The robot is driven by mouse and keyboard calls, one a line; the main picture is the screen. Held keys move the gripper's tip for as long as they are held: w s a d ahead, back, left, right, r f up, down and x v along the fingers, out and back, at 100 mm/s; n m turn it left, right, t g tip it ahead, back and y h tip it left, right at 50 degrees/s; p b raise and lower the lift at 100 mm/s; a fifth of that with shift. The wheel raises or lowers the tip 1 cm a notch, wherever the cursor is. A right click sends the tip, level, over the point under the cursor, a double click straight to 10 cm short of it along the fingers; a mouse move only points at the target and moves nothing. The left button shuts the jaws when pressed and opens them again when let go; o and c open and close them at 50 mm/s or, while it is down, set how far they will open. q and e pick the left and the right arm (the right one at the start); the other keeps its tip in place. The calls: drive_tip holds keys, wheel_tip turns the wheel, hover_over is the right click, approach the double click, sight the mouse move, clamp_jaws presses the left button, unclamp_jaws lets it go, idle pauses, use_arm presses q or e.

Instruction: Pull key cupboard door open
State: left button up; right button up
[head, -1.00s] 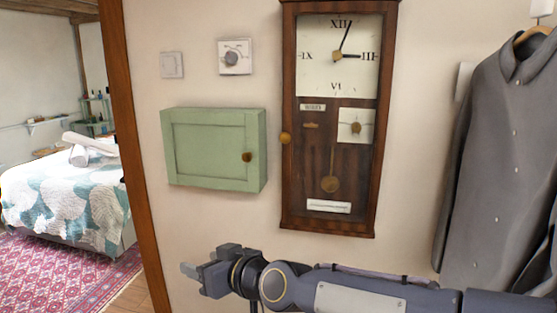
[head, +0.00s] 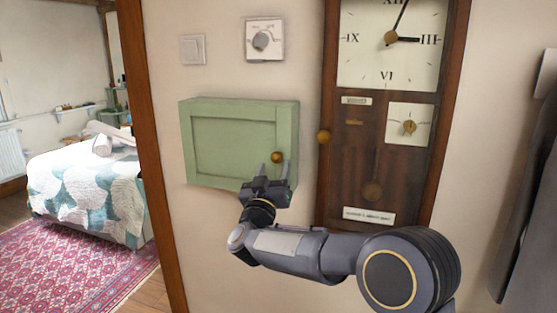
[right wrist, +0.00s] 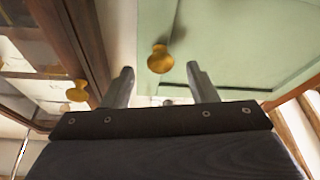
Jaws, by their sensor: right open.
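The green key cupboard (head: 232,143) hangs on the wall with its door shut. Its round brass knob (head: 277,157) is on the right side of the door. My right gripper (head: 273,168) is at the cupboard's lower right, its fingers pointing up toward the knob. In the right wrist view the gripper (right wrist: 161,85) is open, and the knob (right wrist: 160,59) shows between and just beyond the fingertips. No contact with the knob is visible. My left gripper is not in view.
A tall wooden wall clock (head: 330,190) hangs close to the right of the cupboard, with its own brass knob (head: 324,137). A thermostat (head: 264,40) and a light switch (head: 193,49) are above. A wooden post (head: 150,150) stands to the left.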

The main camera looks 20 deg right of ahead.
sight(276, 161)
drive_tip(key=shift+p+x, duration=0.3)
drive_tip(key=shift+x, duration=1.2)
clamp_jaws()
